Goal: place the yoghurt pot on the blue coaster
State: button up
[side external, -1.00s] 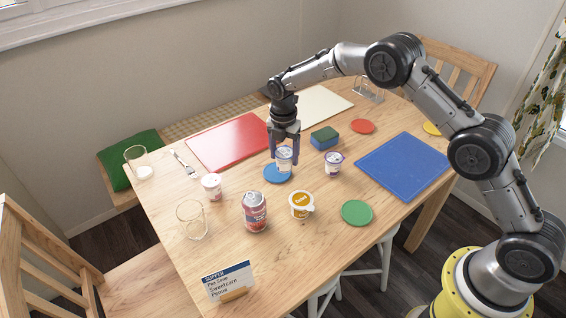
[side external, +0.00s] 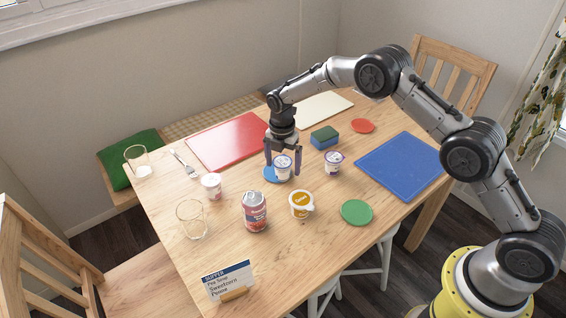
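A white yoghurt pot with a blue label (side external: 283,170) stands upright on the blue coaster (side external: 268,176). The coaster shows mainly to the left of the pot; whether the pot's right side reaches past its edge I cannot tell. My gripper (side external: 283,165) points down around the pot. Its fingers are spread, one on each side, with gaps visible beside the pot.
A purple-marked pot (side external: 333,163), an orange pot (side external: 301,205), a white pot with a red label (side external: 211,186) and a can (side external: 255,213) stand nearby. A sponge (side external: 324,138) lies behind right. Green (side external: 356,212) and red (side external: 363,126) coasters lie apart.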

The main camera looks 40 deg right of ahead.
aim_at(282, 163)
notch_tip(282, 163, up, 12)
jog(key=shift+a+r, duration=0.15)
jog(key=shift+a, duration=0.05)
dwell(0.4)
jog(key=shift+s+r, duration=0.1)
jog(key=shift+s, duration=0.05)
jog(key=s+d+r+m+t, duration=0.35)
jog(key=s+r+m, duration=0.85)
jog(key=s+r, duration=0.6)
jog(key=s+d+f+m+t, duration=0.1)
jog(key=s+m, duration=0.4)
jog(key=s, duration=0.6)
jog(key=s+d+f+m+t, duration=0.1)
jog(key=s+d+m, duration=0.1)
jog(key=s+m, duration=0.4)
jog(key=s, duration=0.5)
jog(key=shift+s, duration=0.15)
